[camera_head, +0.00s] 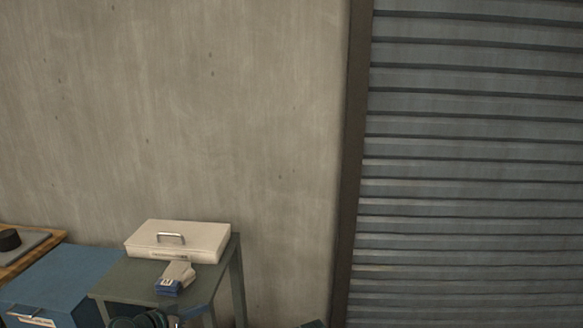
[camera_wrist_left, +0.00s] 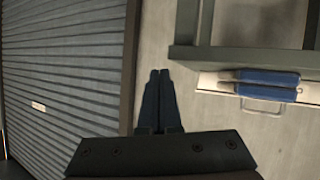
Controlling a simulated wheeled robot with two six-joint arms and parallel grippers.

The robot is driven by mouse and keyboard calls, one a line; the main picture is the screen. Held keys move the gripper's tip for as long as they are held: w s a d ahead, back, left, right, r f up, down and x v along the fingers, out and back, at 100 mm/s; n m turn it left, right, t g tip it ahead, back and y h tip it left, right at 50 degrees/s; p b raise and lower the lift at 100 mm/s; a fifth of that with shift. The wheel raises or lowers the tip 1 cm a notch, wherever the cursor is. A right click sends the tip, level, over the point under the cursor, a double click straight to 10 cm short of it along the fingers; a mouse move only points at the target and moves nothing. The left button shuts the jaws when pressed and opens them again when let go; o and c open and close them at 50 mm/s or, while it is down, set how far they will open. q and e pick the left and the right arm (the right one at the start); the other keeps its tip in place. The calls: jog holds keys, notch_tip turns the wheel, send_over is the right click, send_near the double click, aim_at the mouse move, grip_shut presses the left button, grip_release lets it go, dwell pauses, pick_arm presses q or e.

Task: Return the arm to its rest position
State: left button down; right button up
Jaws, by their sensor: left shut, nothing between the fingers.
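My left gripper (camera_wrist_left: 160,74) shows in the left wrist view with its two dark fingers side by side, shut and empty. They point up the picture toward the bare wall and touch nothing I can see. In the head view a small dark shape (camera_head: 315,324) at the bottom edge may be part of my arm; it is too cut off to tell.
A ribbed shutter (camera_head: 470,150) fills the right side.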

pick_arm(q)
jog(key=s+d+f+m+g+p, duration=0.1)
jog(key=s+d+f+g, duration=0.15)
jog(key=d, duration=0.25)
jog(key=s+d+f+g+y+p, duration=0.1)
jog(key=s+d+f+g, duration=0.15)
jog(key=d, duration=0.25)
jog(key=s+d+f+m+g+p, duration=0.1)
jog(key=s+d+g, duration=0.2)
jog(key=d, duration=0.2)
jog(key=s+d+f+n+g+y+p, duration=0.1)
jog(key=s+d+g+y, duration=0.2)
jog(key=s+y, duration=0.3)
jog(key=shift+s+d+n+g+y+p, duration=0.15)
jog(key=shift+s+n+g+y+p, duration=0.2)
jog(key=shift+s, duration=0.8)
jog(key=shift+f, duration=0.1)
